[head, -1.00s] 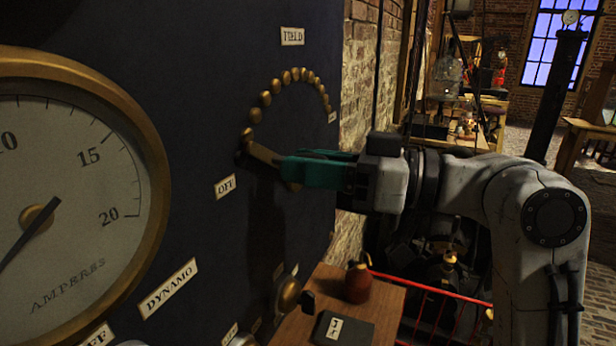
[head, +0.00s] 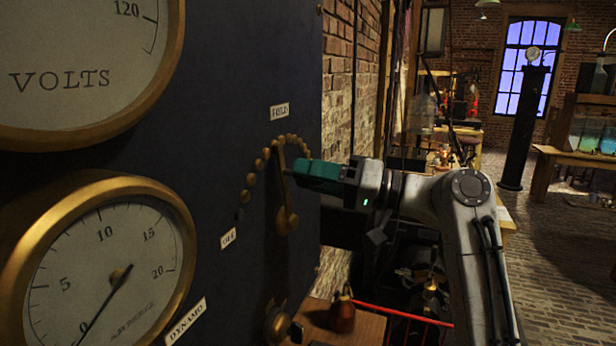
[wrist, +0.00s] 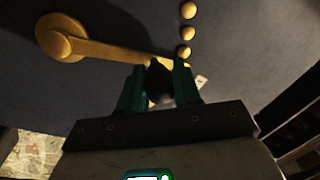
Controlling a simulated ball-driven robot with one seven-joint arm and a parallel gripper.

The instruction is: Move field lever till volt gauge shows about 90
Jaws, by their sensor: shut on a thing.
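The brass field lever (head: 284,190) stands nearly upright on the dark panel, its upper end by the top studs of the arc, under the FIELD label (head: 279,111). Its round pivot is at the bottom. In the wrist view the lever (wrist: 110,48) runs from the pivot to my fingers. My gripper (head: 296,171), with teal fingers, is shut on the lever's dark handle; it also shows in the wrist view (wrist: 158,82). The volt gauge (head: 80,85) is cut off at the top left; only its lower face with 120 shows, and its needle is out of sight.
The ampere gauge (head: 110,270) sits below the volt gauge, needle near 0. The OFF label (head: 228,238) is by the arc's lower left end. A wooden shelf (head: 365,330) with a reddish-brown jar (head: 342,313) and a red rail (head: 400,314) lie below my arm.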

